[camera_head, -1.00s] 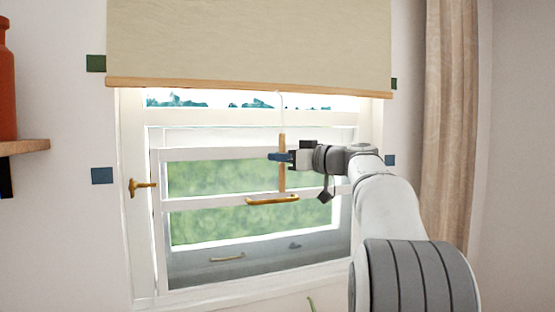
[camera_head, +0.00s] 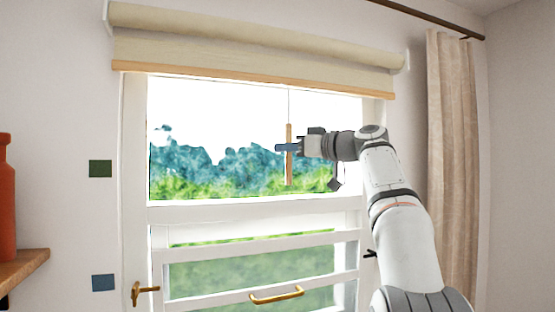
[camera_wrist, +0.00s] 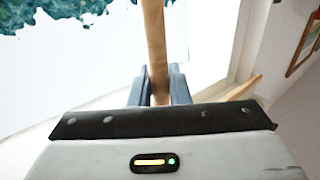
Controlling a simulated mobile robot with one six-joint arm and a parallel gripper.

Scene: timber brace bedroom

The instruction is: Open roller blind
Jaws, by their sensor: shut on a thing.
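The beige roller blind (camera_head: 250,58) is rolled up near the top of the window, with its wooden bottom bar (camera_head: 250,82) level across the upper frame. A wooden pull handle (camera_head: 289,172) hangs upright from a thin cord below the bar. My gripper (camera_head: 286,148) is shut on the pull handle around its middle. In the wrist view the wooden handle (camera_wrist: 155,45) stands between the two dark fingers (camera_wrist: 155,88). The part of the handle behind the fingers is hidden.
The window (camera_head: 250,215) has a brass latch (camera_head: 144,291) at left and a brass handle (camera_head: 277,295) at the lower middle. A curtain (camera_head: 450,160) hangs at right. A wooden shelf (camera_head: 22,268) with an orange vase (camera_head: 6,205) is at left.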

